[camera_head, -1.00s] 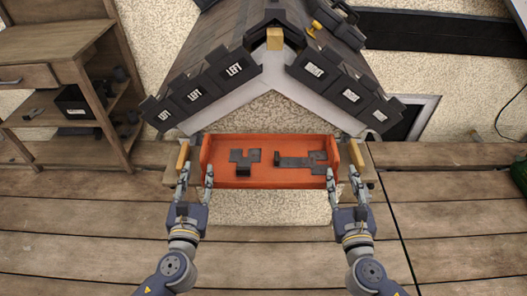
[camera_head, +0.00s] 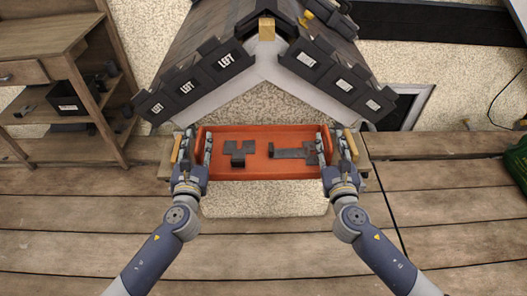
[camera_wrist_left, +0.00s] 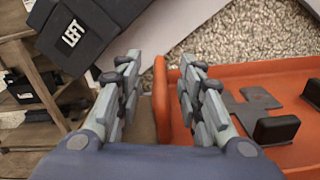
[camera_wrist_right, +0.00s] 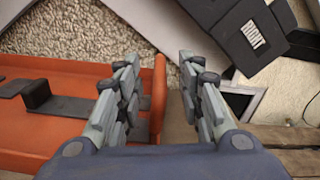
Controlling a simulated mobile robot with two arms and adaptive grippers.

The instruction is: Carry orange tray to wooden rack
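The orange tray (camera_head: 262,174) lies below the roof's gable, with dark grey flat pieces (camera_head: 238,150) in it. My left gripper (camera_head: 193,146) is open at the tray's left end. In the left wrist view its fingers (camera_wrist_left: 158,92) stand on either side of the tray's end wall (camera_wrist_left: 161,105), with gaps showing. My right gripper (camera_head: 333,146) is open at the right end. In the right wrist view its fingers (camera_wrist_right: 158,90) stand on either side of that end wall (camera_wrist_right: 159,85), also with gaps. The wooden rack (camera_head: 62,58) stands at the far left.
The small roof (camera_head: 262,75) with dark tiles marked LEFT and RIGHT rises just behind the tray. A black box (camera_head: 68,102) sits on a rack shelf. Open plank floor (camera_head: 265,245) lies in front. A thin cable (camera_head: 390,210) runs down at the right.

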